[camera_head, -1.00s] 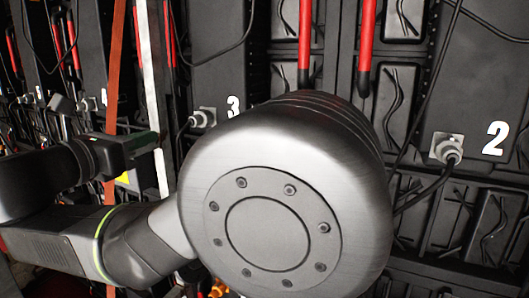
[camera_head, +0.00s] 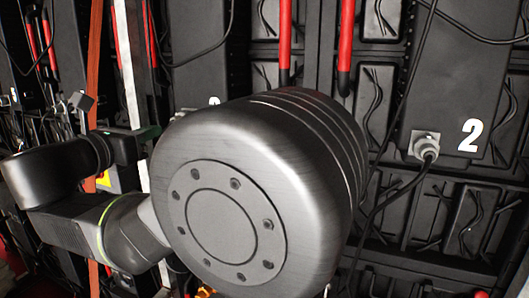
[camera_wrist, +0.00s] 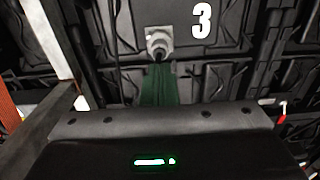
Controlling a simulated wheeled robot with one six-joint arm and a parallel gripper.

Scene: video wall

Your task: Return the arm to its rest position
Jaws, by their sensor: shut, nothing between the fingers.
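My arm fills the middle of the head view, with its large grey joint in front of the panels. My gripper (camera_head: 147,133) is at the left of that view, partly hidden behind the arm. In the wrist view my gripper (camera_wrist: 158,68) shows its dark body with a green light, and its green fingers are together with nothing between them. The fingers point towards a grey connector (camera_wrist: 159,42) with a dark plug on the panel marked 3 (camera_wrist: 201,20). I cannot tell how far the fingertips are from it.
The video wall's black panels (camera_head: 461,80) stand close behind the arm. A cabled connector (camera_head: 425,146) sits beside the number 2 (camera_head: 470,135). Red bars (camera_head: 285,40), an orange strap (camera_head: 93,70) and a pale upright post (camera_head: 126,60) are nearby.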

